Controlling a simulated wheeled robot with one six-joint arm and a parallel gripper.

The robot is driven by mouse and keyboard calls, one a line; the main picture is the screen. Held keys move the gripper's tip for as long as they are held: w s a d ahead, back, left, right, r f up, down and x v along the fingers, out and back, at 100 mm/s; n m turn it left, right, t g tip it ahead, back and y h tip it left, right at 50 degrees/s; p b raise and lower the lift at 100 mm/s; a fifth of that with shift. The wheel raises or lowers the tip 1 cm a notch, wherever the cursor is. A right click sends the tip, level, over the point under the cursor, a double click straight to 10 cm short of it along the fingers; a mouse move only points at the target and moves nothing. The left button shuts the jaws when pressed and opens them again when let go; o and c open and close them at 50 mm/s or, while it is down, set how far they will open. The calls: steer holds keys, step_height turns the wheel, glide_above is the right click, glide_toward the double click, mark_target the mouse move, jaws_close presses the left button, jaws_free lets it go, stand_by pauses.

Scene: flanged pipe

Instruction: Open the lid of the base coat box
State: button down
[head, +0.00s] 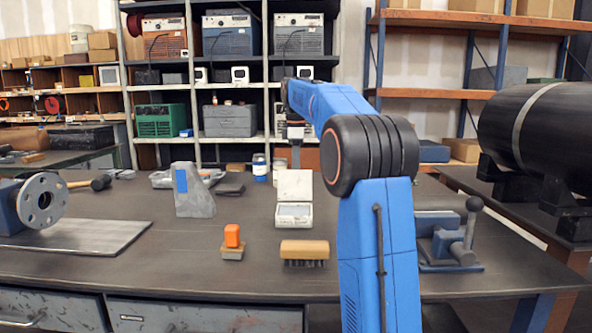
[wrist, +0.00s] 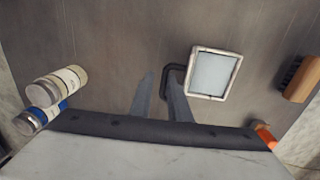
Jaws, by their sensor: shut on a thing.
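The base coat box (head: 294,216) is a small pale box on the workbench. Its lid (head: 294,184) stands raised, roughly upright, at the box's far side. In the head view my gripper (head: 295,152) hangs just above and behind the lid.
A wooden brush (head: 304,249) and an orange-topped item (head: 232,240) lie nearer the front. Tins (head: 260,167) stand behind the box, to its left. A grey angled block (head: 192,190) is left and a vise (head: 452,238) right. Bare bench lies around the box.

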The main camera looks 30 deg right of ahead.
steer(key=shift+w+d+f, duration=0.35)
steer(key=shift+w, duration=0.1)
steer(key=c, duration=1.9)
jaws_free()
steer(key=shift+w+d+f, duration=0.1)
steer(key=shift+w, duration=0.05)
step_height(320, 180, up, 12)
steer(key=shift+s+a, duration=0.3)
steer(key=shift+s, duration=0.1)
steer(key=shift+f, duration=0.1)
